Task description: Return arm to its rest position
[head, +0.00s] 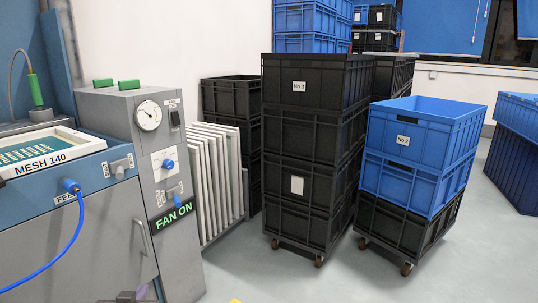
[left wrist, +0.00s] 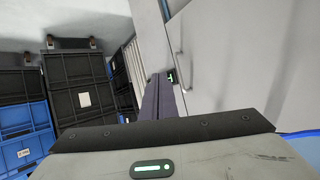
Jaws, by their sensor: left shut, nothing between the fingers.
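My left gripper (head: 126,297) barely shows at the bottom edge of the head view, low in front of the grey machine cabinet (head: 75,250). In the left wrist view my left gripper (left wrist: 161,78) has its two dark fingers together with nothing between them. Those fingers point towards the cabinet side, and no object is touched that I can see. My right gripper shows in neither view.
The printing machine carries a MESH 140 frame (head: 42,158), a gauge (head: 148,115) and a lit FAN ON sign (head: 173,215). A blue hose (head: 74,238) hangs in front. White panels (head: 213,170) and stacked black crates (head: 310,130) and blue crates (head: 420,130) stand right.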

